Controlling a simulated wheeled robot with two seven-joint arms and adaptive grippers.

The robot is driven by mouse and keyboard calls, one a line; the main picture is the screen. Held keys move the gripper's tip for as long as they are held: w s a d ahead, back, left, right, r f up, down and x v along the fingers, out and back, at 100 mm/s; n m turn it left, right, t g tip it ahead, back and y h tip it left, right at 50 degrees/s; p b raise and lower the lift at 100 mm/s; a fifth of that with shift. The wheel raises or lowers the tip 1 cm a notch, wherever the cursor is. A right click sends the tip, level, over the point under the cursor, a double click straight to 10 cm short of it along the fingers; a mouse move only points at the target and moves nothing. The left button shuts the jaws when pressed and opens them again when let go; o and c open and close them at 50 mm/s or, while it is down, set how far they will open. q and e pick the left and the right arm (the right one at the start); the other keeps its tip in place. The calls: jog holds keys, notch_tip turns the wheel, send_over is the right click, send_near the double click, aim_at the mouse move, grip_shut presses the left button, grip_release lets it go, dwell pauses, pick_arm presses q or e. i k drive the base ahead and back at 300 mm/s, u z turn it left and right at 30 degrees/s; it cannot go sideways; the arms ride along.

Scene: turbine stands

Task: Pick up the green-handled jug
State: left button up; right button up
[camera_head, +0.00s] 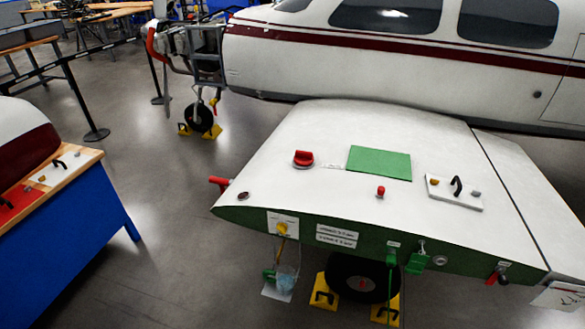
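The green-handled jug (285,278) hangs or stands below the front edge of the white wing (330,130), left of the wheel. It looks clear, with bluish contents low down and a green handle on its left side. It is small and partly blurred, and I cannot tell exactly what supports it. A pale flat piece lies under it. Neither of my grippers shows in the head view.
The black wheel (358,280) stands between yellow chocks (324,298) right of the jug. A blue-sided table (75,250) stands at the left. Grey floor (170,230) lies free between table and wing. Belt posts (95,134) stand farther back, near the aircraft's nose.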

aim_at(285, 275)
jog(key=z, duration=1.5)
jog(key=k, duration=0.45)
jog(key=u, duration=0.6)
